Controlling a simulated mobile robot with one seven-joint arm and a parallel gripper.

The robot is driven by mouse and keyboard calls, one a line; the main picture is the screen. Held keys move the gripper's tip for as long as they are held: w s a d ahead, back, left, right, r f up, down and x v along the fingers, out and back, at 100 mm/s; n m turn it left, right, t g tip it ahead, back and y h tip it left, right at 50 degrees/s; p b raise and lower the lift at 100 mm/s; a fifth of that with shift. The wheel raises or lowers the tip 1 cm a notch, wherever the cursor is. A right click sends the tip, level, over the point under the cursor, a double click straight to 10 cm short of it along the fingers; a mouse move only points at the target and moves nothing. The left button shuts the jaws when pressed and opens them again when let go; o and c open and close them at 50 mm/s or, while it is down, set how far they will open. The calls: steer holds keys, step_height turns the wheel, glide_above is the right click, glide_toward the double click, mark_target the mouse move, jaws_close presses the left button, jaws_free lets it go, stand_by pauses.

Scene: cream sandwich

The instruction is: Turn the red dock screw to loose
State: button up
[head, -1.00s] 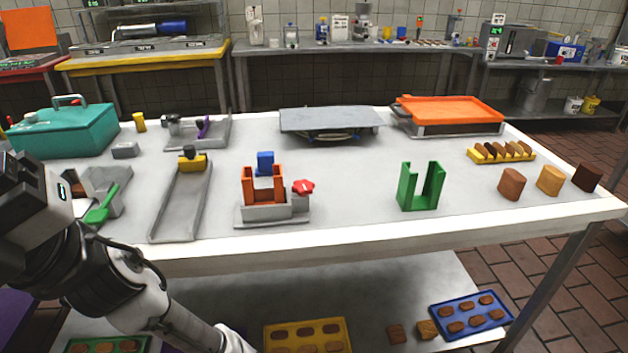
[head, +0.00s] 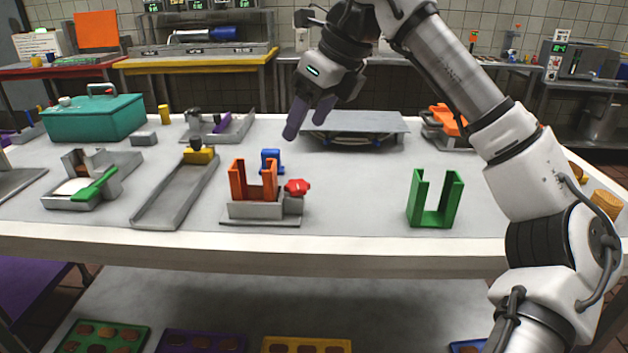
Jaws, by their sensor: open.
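The red dock screw (head: 297,187) is a lobed red knob on the right side of the grey dock (head: 256,210), near the table's front. An orange U-shaped holder (head: 239,180) stands in the dock, and a small blue piece (head: 270,160) shows just behind it. My gripper (head: 309,122) is above the table, up and behind the screw in the picture, with its two dark fingers apart and pointing down. It is empty and touches nothing that I can see. The screw's turn position cannot be told.
A green U-shaped holder (head: 435,203) stands to the right of the dock. A grey sloped tray with a yellow block (head: 200,155) is to the left. A flat grey plate (head: 375,124) is behind. The tabletop between dock and green holder is clear.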

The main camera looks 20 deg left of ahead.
steer(key=w+d, duration=0.1)
steer(key=d, duration=0.1)
steer(key=h+b, duration=0.1)
glide_toward(298, 184)
steer(key=shift+m, duration=0.3)
steer(key=x, duration=0.7)
steer(key=shift+s+f, duration=0.1)
steer(key=shift+f, duration=0.25)
steer(key=c, duration=1)
